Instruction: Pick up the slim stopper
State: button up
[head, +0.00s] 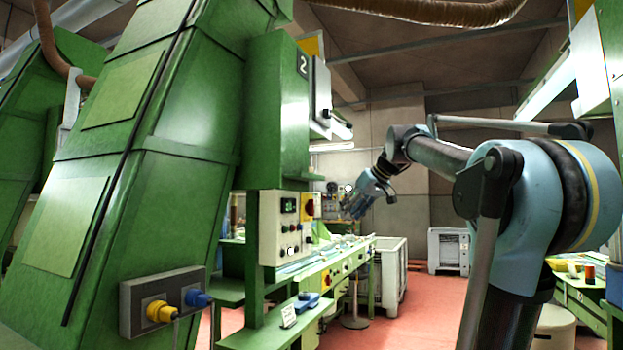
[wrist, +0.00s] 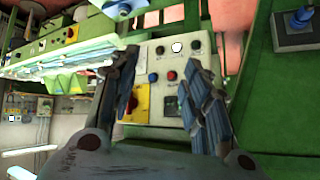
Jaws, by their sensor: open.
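I cannot make out a slim stopper in either view. My gripper (head: 355,207) is in mid-air at the end of my raised arm in the head view, pointing down and left. In the wrist view my gripper (wrist: 162,64) is open, with its two dark ridged fingers well apart. Nothing is held between the fingers. A pale control panel (wrist: 158,105) with several buttons and a yellow-and-red switch shows behind the gap.
A long green workbench (head: 338,266) with pale items on top runs back below my gripper. A tall green machine (head: 150,180) fills the left. A pale crate (head: 390,262) stands beyond the bench. Red floor (head: 415,320) is open in the middle.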

jog(key=w+a+r+n+t+y, duration=0.15)
jog(key=w+r, duration=0.35)
jog(key=r, duration=0.6)
jog(key=w+a+r+n+t+y, duration=0.15)
jog(key=w+r, duration=0.45)
jog(key=r, duration=0.6)
jog(key=m, duration=0.1)
send_near(312, 169)
jog(key=shift+h, duration=0.3)
jog(key=x, duration=0.4)
jog(key=shift+a+r, duration=0.15)
jog(key=shift+a, duration=0.15)
jog(key=shift+w+r+x, duration=0.1)
jog(key=shift+r+x, duration=0.05)
jog(key=shift+x, duration=1.15)
jog(key=shift+w+r+x, duration=0.15)
jog(key=shift+x, duration=1.1)
jog(key=c, duration=0.8)
